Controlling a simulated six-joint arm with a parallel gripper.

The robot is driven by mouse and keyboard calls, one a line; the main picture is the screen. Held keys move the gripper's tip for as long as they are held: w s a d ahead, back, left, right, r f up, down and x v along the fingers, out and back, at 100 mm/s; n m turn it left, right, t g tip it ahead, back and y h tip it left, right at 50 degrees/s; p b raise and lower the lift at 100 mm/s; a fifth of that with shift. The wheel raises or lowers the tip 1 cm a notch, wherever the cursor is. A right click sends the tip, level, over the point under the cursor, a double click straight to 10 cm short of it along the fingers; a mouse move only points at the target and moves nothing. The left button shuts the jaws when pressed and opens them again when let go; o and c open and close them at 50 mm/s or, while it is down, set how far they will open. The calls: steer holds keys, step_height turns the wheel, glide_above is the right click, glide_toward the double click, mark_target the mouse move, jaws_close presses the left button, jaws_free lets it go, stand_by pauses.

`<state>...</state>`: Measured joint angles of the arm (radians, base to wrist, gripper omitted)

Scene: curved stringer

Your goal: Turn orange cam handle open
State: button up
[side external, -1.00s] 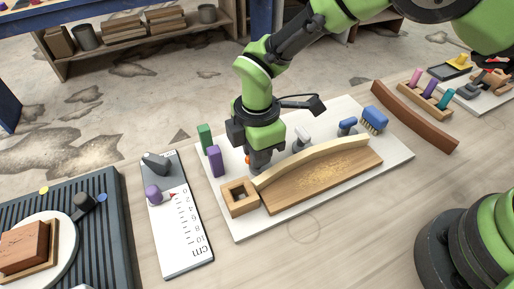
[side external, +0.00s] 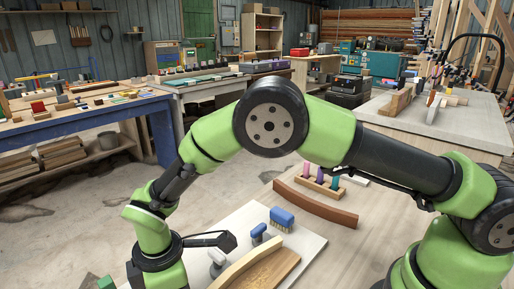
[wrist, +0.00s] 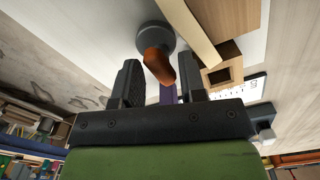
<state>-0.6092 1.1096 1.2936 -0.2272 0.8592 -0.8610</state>
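The orange cam handle (wrist: 159,66) shows in the wrist view, joined to a round dark grey cam body (wrist: 155,37) on the white board. My gripper (wrist: 160,62) is open, with one black finger on each side of the handle. Gaps show between the handle and both fingers in this view. The pale curved strip (wrist: 190,33) runs beside the cam; part of it also shows in the side external view (side external: 238,270). In the side external view, the cam and my fingertips are below the picture's bottom edge.
A purple block (wrist: 167,94) stands behind the handle in the wrist view. A square wooden frame (wrist: 222,75) lies right of my right finger.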

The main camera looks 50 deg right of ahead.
steer(key=m, duration=0.7)
steer(key=shift+s, duration=0.1)
steer(key=m, duration=0.7)
step_height(320, 180, up, 9)
steer(key=s+d+r+m+t+y, duration=0.1)
steer(key=s+d+r, duration=0.2)
steer(key=d+r, duration=0.4)
steer(key=s+d+r+m+t+y, duration=0.1)
steer(key=s+d+r+t, duration=0.1)
steer(key=s+d+r, duration=0.2)
steer(key=shift+d+r+t, duration=0.3)
steer(key=shift+d+r, duration=1.15)
steer(key=shift+r, duration=1.7)
steer(key=shift+w, duration=0.1)
